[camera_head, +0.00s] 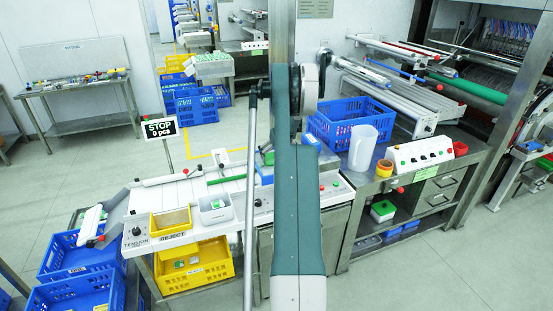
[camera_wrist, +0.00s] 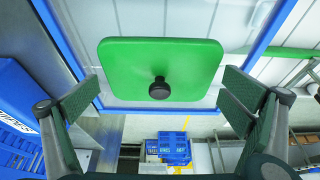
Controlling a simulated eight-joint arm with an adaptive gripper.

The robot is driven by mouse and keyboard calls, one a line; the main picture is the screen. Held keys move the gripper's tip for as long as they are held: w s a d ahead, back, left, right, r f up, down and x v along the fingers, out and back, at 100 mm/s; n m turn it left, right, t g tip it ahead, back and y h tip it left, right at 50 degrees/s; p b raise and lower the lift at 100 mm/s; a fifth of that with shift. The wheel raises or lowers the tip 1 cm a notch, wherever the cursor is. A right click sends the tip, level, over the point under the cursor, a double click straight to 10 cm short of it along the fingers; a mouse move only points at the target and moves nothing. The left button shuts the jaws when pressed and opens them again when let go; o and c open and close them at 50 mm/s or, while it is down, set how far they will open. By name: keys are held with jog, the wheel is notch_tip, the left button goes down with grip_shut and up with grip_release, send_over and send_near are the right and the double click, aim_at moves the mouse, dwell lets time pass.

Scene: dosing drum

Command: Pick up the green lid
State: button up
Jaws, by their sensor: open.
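The green lid (camera_wrist: 120,75), a flat rounded square with a black knob (camera_wrist: 159,88), fills the upper middle of the wrist view. It lies inside a blue frame. My gripper (camera_wrist: 160,97) is open, with one dark ribbed finger at the left and one at the right. The knob lies between the fingers in the picture, apart from both. I cannot tell the depth left between fingers and knob. In the head view my arm hides the gripper, and I cannot make out this lid for sure.
A blue crate (camera_head: 323,122) and a white jug (camera_head: 362,148) stand on the right bench. A small green-topped box (camera_head: 382,209) sits on its lower shelf. The white worktable (camera_head: 150,203) carries a yellow bin (camera_head: 171,221) and a grey bin (camera_head: 216,209).

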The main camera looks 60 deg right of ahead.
jog(key=shift+c, duration=0.2)
jog(key=shift+s+a, duration=0.1)
jog(key=c, duration=1.5)
jog(key=shift+r, duration=0.1)
jog(key=shift+r, duration=0.55)
jog(key=c, duration=0.4)
notch_tip(320, 180, up, 9)
jog(key=shift+f, duration=0.15)
